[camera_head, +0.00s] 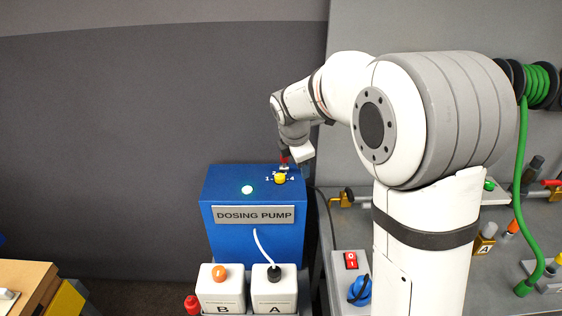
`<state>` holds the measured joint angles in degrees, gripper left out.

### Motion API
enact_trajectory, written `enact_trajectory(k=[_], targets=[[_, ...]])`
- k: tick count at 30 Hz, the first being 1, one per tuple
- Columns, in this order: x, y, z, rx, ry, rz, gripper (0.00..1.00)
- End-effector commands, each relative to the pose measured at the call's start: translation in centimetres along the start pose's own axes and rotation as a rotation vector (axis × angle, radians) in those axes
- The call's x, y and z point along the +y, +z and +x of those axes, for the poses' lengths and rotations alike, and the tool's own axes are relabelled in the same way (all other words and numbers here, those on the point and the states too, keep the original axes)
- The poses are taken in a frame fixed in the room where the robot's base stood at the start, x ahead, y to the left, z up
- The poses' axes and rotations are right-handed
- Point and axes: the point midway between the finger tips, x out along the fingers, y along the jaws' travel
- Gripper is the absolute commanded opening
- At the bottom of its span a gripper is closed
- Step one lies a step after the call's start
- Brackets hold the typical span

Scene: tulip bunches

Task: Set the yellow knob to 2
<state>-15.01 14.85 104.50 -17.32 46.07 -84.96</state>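The yellow knob (280,179) sits on top of the blue dosing pump (257,243), near its back right. White position marks, with a 1 and a 4 readable, stand around it. The knob's exact setting is too small to tell. My gripper (284,163) points down just above and behind the knob. Its fingertips are small and partly dark. I cannot tell whether they touch the knob or whether they are open or shut.
A lit green-white button (247,189) is on the pump's top, left of the knob. White canisters B (221,293) and A (274,294) stand in front; a white tube rises from A. A grey bench (470,240) with valves and a green hose (524,180) is at right.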

Motion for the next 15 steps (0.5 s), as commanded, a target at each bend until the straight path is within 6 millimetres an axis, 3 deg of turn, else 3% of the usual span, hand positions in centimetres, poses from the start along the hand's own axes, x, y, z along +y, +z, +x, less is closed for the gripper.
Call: enact_trajectory(k=[3,6,10,15], targets=[[4.1,-2.0,3.4,-0.017,-0.001,-0.312,0.54],[6.4,-3.4,5.7,-0.03,0.001,-0.517,0.54],[8.1,-4.6,7.5,-0.041,0.001,-0.686,0.54],[8.8,-5.1,9.0,-0.046,0.001,-0.763,0.54]])
